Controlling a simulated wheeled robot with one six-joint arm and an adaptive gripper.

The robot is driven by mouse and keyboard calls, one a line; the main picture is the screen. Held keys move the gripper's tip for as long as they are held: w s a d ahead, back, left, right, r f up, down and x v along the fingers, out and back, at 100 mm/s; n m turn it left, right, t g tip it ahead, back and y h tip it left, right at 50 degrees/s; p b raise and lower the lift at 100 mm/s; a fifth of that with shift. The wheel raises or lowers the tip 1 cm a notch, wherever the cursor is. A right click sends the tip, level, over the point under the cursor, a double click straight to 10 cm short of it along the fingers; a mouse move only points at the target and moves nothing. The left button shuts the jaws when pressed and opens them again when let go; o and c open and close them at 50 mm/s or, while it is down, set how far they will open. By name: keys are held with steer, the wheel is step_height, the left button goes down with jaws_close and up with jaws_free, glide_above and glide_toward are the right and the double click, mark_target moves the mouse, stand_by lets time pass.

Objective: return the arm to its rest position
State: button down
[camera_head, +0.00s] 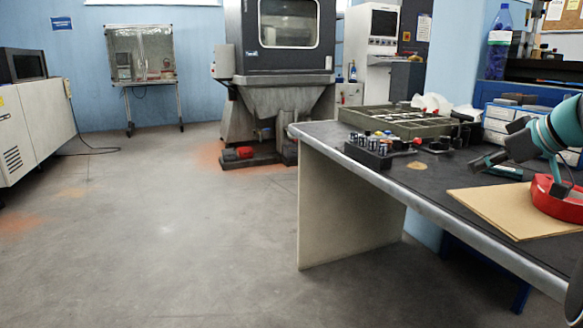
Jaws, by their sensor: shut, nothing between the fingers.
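My arm (560,128) enters from the right edge, teal with dark joints, above the workbench. My gripper (481,162) hangs at its left end over the dark bench top (447,169), pointing left and down. It looks shut and empty. The red round dish (548,196) stands below the arm at the right edge, on a brown board (490,207). The arm's other links are mostly out of view.
A black rack (368,158) with several small cylinders stands near the bench's left edge. A green-grey tray (395,122) lies behind it. Blue-and-white drawers (497,121) and a water bottle (499,45) are at the back right. The floor (190,230) at left is open.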

steer(key=shift+m+g, duration=0.6)
steer(key=shift+m, duration=0.2)
steer(key=s+a, duration=0.1)
steer(key=a, duration=0.1)
steer(key=s+a+f+p, duration=0.1)
steer(key=a, duration=0.2)
steer(key=s+a, duration=0.1)
steer(key=a, duration=0.2)
steer(key=shift+s+f, duration=0.2)
steer(key=shift+f, duration=0.15)
steer(key=s+a+f+m+h+p, duration=0.1)
steer(key=s+a+f+p, duration=0.1)
steer(key=s+a+f, duration=0.2)
steer(key=s+a+f+m+g+h+p, duration=0.1)
steer(key=s+a+f, duration=0.4)
steer(key=s, duration=0.5)
steer(key=s+a+f+m+g+h+p, duration=0.1)
steer(key=s+a+f+m+h+p, duration=0.1)
steer(key=s+a+f, duration=0.3)
steer(key=s+p, duration=0.1)
steer(key=s, duration=0.2)
steer(key=shift+a, duration=0.4)
steer(key=shift+f, duration=0.1)
